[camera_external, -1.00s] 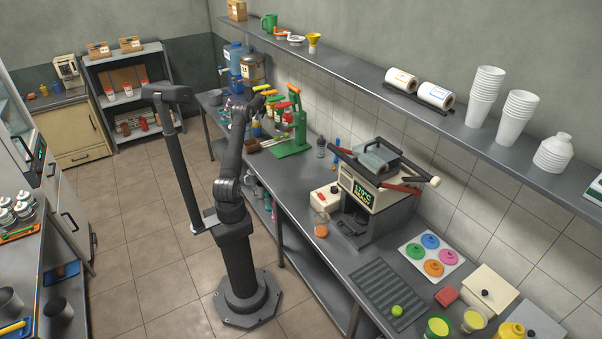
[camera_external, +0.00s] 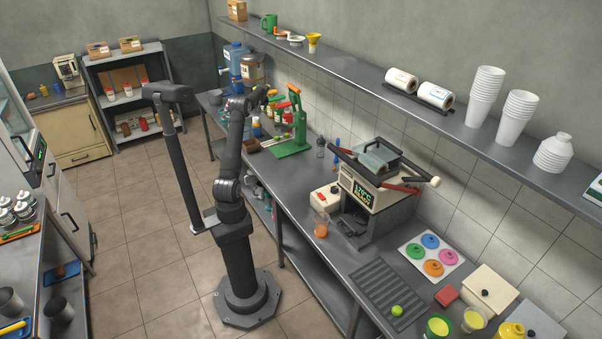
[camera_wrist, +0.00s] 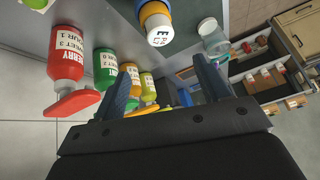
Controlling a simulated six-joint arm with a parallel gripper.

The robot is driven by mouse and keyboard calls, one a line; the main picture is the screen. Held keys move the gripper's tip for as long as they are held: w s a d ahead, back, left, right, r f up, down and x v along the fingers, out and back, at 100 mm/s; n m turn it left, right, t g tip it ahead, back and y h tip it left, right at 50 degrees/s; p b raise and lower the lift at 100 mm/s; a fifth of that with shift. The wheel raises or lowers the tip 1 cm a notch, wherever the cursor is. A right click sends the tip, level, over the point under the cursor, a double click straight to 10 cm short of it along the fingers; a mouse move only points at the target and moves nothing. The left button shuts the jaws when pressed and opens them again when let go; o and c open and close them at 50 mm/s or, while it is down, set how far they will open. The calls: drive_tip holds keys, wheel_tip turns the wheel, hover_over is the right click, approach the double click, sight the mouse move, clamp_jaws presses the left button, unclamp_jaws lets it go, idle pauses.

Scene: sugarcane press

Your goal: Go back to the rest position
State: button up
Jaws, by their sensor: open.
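My gripper (camera_external: 264,94) is raised over the far end of the long workbench (camera_external: 285,168), near several colored pump bottles (camera_external: 283,108). In the wrist view my gripper (camera_wrist: 163,88) has its two dark fingers spread apart with nothing held between them. Beyond and beside the fingers stand a red pump bottle (camera_wrist: 75,55), a green one (camera_wrist: 104,66) and a yellow one (camera_wrist: 147,85). My arm stands on its floor base, bent at the elbow, in front of the bench.
A green hand press (camera_external: 297,130) stands right of the bottles. A white-lidded bottle (camera_wrist: 158,30) and a clear jar (camera_wrist: 213,37) show near the fingers. The wall shelf (camera_external: 345,70) runs above the bench.

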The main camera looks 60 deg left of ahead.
sight(256, 118)
drive_tip(key=x, duration=1.2)
drive_tip(key=shift+f, duration=0.35)
wheel_tip(256, 118, up, 3)
drive_tip(key=shift+r, duration=0.7)
drive_tip(key=shift+f, duration=0.1)
